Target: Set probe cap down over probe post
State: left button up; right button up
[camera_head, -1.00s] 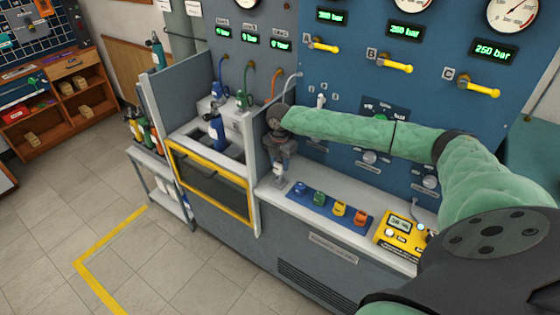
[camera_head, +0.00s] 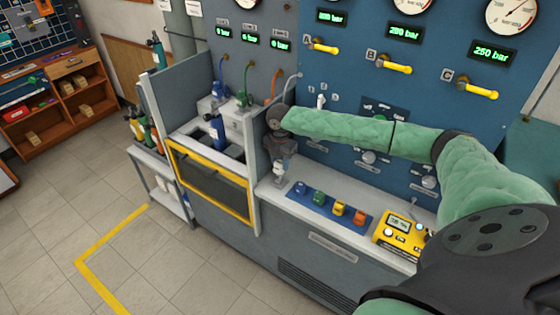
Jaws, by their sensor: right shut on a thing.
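My right gripper (camera_head: 279,174) points down over the left end of the pale bench ledge, beside the grey divider wall. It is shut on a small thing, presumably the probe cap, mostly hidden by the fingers. A small pale piece (camera_head: 274,187) shows just below the fingertips, at the ledge surface. I cannot tell whether this piece is the cap or the probe post, nor whether the two touch. My left gripper is not in view.
A blue strip (camera_head: 328,209) with several coloured fittings lies right of the gripper. A yellow meter box (camera_head: 398,238) stands farther right. Yellow-handled valves (camera_head: 395,65) line the blue panel behind. A yellow-framed bay (camera_head: 210,185) with a blue cylinder (camera_head: 217,133) is left of the divider (camera_head: 259,150).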

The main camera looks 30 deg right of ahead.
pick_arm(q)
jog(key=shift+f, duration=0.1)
pick_arm(e)
jog(key=shift+f, duration=1.9)
dwell(1.4)
jog(key=o, duration=1.1)
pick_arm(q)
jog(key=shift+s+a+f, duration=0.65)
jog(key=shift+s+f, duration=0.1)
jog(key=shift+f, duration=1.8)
pick_arm(e)
jog(key=shift+r+b, duration=0.9)
jog(key=shift+r, duration=0.85)
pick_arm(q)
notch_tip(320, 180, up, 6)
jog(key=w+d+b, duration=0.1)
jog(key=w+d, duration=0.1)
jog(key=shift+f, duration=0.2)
pick_arm(e)
jog(key=shift+r, duration=2.15)
